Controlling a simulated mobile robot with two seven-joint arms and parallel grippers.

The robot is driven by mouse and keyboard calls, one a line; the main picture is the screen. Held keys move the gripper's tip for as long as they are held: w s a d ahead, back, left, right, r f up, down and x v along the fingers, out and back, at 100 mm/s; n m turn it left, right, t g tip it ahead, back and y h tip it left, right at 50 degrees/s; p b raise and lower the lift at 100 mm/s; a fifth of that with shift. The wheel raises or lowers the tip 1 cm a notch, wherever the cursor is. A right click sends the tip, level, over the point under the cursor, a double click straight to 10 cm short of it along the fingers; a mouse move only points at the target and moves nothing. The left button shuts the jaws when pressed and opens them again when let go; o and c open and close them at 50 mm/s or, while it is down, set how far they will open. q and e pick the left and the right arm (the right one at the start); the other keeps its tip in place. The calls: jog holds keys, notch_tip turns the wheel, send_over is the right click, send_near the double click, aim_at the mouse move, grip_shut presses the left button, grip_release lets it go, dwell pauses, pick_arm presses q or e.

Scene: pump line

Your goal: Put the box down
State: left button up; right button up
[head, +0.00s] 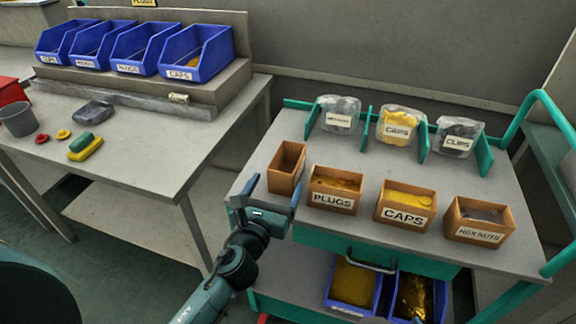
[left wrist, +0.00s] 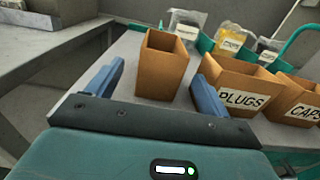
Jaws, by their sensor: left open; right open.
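An open-topped brown box (head: 287,168) stands upright on the grey top of the cart (head: 352,160), at its left end. No label shows on it and its inside looks empty in the head view. My left gripper (head: 275,186) is open at the cart's near left edge, in front of this box. In the left wrist view the box (left wrist: 160,72) stands beyond and between the two spread blue fingers, and I see no finger clearly touching it. My right gripper is in neither view.
Brown boxes of plugs (head: 335,190), caps (head: 405,207) and hex nuts (head: 480,222) stand right of it. Labelled bags (head: 397,125) sit behind between green dividers. Blue bins (head: 352,285) are on the lower shelf. A workbench (head: 150,150) with several blue bins is at left.

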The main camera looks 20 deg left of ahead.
aim_at(285, 171)
pick_arm(q)
jog(key=shift+w+d+f, duration=0.1)
jog(key=shift+w, duration=1.5)
jog(key=shift+w+d+f, duration=0.1)
jog(key=shift+w, duration=1.45)
jog(key=shift+c, duration=0.2)
jog(key=shift+r, duration=0.1)
jog(key=c, duration=1.1)
